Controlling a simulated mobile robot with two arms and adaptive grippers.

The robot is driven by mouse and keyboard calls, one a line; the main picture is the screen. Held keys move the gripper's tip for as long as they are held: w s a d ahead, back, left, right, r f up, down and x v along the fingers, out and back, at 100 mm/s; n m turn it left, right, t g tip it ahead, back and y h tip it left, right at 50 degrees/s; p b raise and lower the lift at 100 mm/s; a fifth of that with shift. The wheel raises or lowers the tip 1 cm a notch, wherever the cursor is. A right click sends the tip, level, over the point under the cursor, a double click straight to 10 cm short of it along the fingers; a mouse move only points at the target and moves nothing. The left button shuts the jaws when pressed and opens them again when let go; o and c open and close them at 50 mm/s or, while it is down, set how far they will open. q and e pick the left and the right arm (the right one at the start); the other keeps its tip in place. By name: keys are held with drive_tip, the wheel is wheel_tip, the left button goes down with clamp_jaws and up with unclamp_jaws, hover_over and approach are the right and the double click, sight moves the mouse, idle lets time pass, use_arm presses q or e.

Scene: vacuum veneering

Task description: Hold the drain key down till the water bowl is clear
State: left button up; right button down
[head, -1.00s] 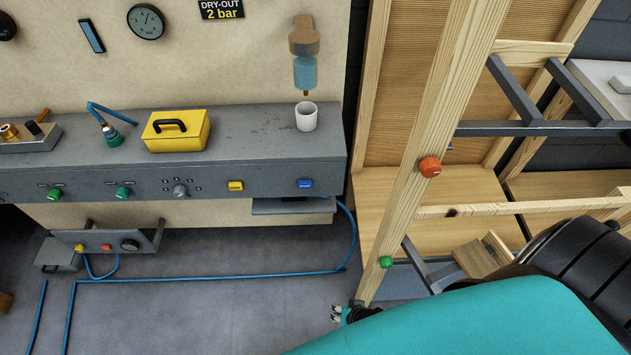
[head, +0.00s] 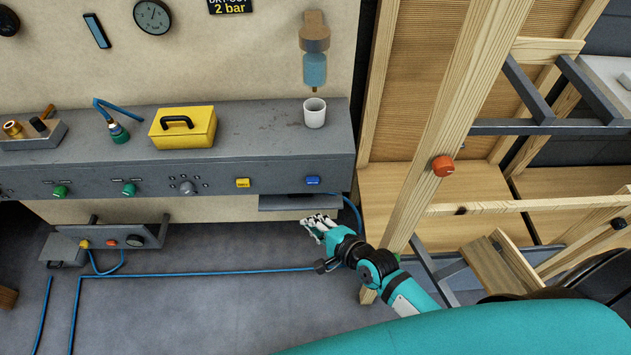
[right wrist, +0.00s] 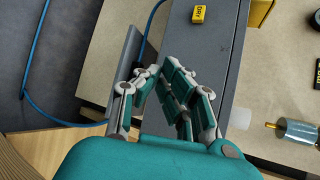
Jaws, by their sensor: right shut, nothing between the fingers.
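The blue key (head: 312,181), which I take for the drain key, is on the bench's front face at its right end. Its lettering is too small to read. The water bowl (head: 315,68) hangs on the wall above and looks blue, with a spout below it; it also shows in the right wrist view (right wrist: 297,131). My right gripper (head: 313,223) is shut and empty, below and apart from the blue key. In the right wrist view its fingers (right wrist: 163,70) come together in front of the bench edge, and the blue key is not visible there. My left gripper is out of view.
A white cup (head: 314,113) stands on the bench under the bowl. A yellow key (head: 242,183) sits left of the blue one. A small grey shelf (head: 290,202) juts out under the blue key. A wooden post (head: 432,148) with a red knob stands to the right.

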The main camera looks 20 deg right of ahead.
sight(313, 181)
drive_tip(key=shift+w+f, duration=0.1)
drive_tip(key=w+d+b, duration=0.2)
drive_tip(key=w+b, duration=0.2)
drive_tip(key=w, duration=0.4)
drive_tip(key=shift+w+d, duration=0.15)
drive_tip(key=shift+d, duration=0.1)
idle(1.4)
drive_tip(key=shift+w+d, duration=0.1)
drive_tip(key=shift+w, duration=0.3)
drive_tip(key=shift+w+d, duration=0.15)
drive_tip(key=shift+w, duration=0.3)
idle(4.6)
